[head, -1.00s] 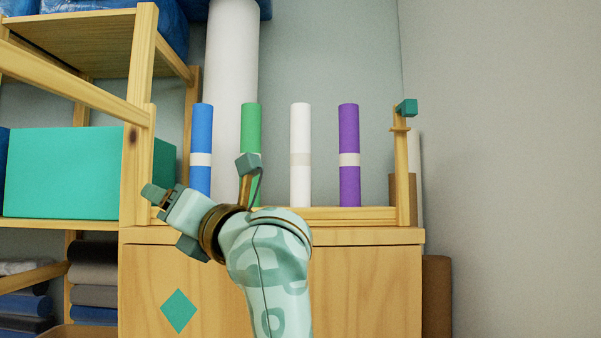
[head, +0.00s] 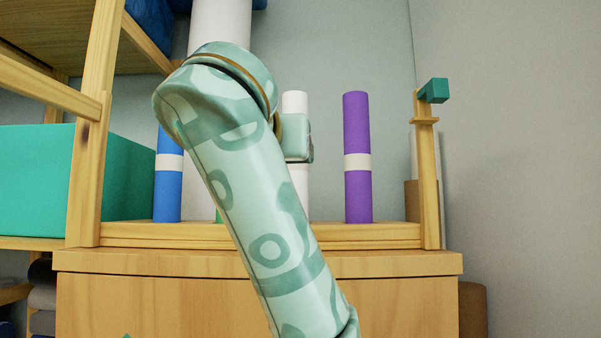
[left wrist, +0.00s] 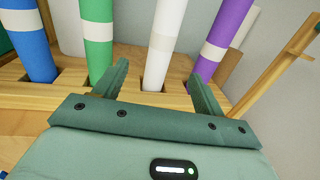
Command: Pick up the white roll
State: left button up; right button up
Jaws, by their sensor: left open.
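The white roll (head: 295,101) stands upright in the wooden rack on the cabinet, its middle hidden by my arm and wrist in the head view. It also shows in the left wrist view (left wrist: 166,40), with a pale band and its lower end in a slot of the rack. My left gripper (left wrist: 158,70) is open, with one finger on each side of the roll in that view. I see no contact, and how deep the roll sits between the fingers is unclear. In the head view the fingertips are hidden. My right gripper is not in view.
The purple roll (head: 357,160) stands to the right, close to my right-hand finger in the wrist view. The green roll (left wrist: 97,35) and blue roll (head: 168,175) stand to the left. The rack's rail (head: 380,234) runs in front; a post (head: 426,180) stands at right.

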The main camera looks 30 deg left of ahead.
aim_at(297, 166)
pick_arm(q)
jog(key=p+x, duration=0.2)
jog(key=x, duration=0.3)
jog(key=p+x, duration=0.3)
jog(key=x, duration=0.2)
jog(key=r+p+x, duration=0.1)
jog(key=p+x, duration=0.2)
jog(key=x, duration=0.3)
jog(key=shift+d, duration=0.2)
jog(key=shift+w+a+f, duration=0.1)
jog(key=shift+w+f, duration=0.05)
jog(key=shift+w, duration=0.05)
jog(key=shift+s, duration=0.1)
jog(key=shift+c, duration=0.9)
jog(key=c, duration=1)
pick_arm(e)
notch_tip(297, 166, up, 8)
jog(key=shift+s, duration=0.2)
